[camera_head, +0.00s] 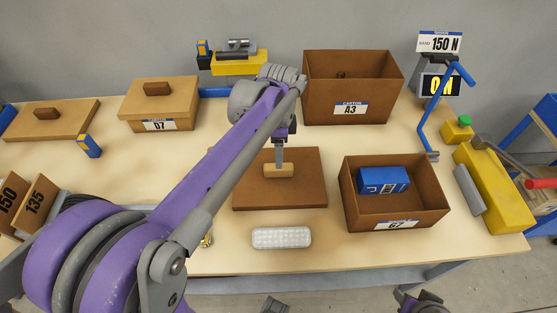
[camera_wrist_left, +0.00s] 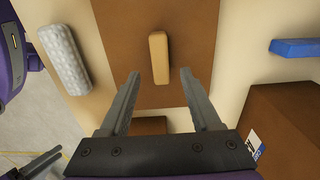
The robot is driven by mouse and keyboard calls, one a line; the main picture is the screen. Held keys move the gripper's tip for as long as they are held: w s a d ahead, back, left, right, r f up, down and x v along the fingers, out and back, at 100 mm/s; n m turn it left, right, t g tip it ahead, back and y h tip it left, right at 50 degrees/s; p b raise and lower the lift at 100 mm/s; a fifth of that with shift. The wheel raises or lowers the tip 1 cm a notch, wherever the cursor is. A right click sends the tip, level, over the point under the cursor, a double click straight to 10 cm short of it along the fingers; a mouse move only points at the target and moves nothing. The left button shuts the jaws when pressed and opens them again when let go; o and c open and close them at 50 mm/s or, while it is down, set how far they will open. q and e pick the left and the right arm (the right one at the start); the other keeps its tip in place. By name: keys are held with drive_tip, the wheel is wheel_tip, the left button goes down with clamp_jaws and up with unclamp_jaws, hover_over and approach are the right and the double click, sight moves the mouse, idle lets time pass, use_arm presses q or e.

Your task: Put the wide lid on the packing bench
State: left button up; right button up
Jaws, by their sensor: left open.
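A wide brown lid (camera_head: 303,195) with a light wooden bar handle (camera_head: 279,171) lies flat on the pale packing bench (camera_head: 350,250), near its middle. In the left wrist view the lid (camera_wrist_left: 195,40) fills the centre and its handle (camera_wrist_left: 159,58) stands between and just beyond the fingertips. My left gripper (camera_head: 279,160) is open, empty and above the handle; its two fingers (camera_wrist_left: 160,75) show apart in the wrist view.
An open carton A3 (camera_head: 345,100) stands behind the lid and an open carton 67 (camera_head: 420,208), holding a blue box (camera_head: 383,181), to its right. A white bumpy pad (camera_head: 282,238) lies in front. A lidded carton 07 (camera_head: 160,125) and another lid (camera_head: 70,115) are at left.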

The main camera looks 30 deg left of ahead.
use_arm(q)
wheel_tip(320, 180, up, 5)
drive_tip(key=shift+r, duration=0.15)
idle(0.5)
